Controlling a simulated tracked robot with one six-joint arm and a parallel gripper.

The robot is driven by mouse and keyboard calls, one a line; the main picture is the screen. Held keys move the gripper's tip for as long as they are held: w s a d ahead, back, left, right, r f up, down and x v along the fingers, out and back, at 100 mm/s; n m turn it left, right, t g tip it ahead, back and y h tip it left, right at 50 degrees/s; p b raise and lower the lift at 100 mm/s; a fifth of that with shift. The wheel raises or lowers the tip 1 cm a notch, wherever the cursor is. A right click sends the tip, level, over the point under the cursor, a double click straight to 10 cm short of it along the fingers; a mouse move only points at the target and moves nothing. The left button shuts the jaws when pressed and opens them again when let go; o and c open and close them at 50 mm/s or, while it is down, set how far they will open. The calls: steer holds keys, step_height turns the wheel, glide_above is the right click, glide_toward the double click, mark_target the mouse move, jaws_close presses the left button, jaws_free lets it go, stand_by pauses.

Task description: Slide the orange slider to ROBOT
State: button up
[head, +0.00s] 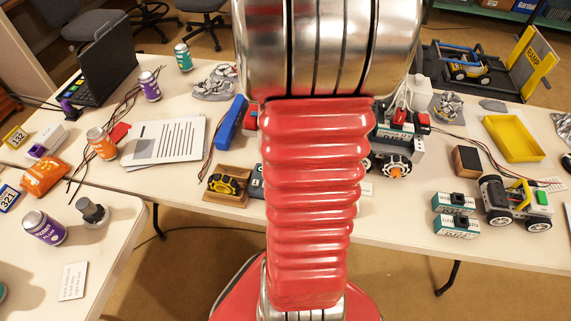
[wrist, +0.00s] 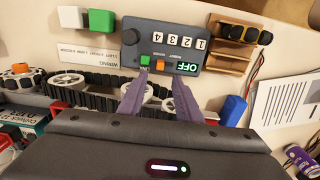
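A dark grey control box (wrist: 205,69) shows upside down at the upper middle of the wrist view. It has a row of keys marked 1 to 4 and a lit display reading OFF. My arm hides most of the box in the head view.
A wooden holder (wrist: 243,60) with a black and yellow part stands beside the box, with a blue object (wrist: 233,108) near it. Black track and wheels (wrist: 88,97) lie on the other side.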

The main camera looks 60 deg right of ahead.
step_height(320, 180, down, 8)
steer(key=shift+f, duration=0.25)
stand_by(0.4)
jaws_close()
stand_by(0.5)
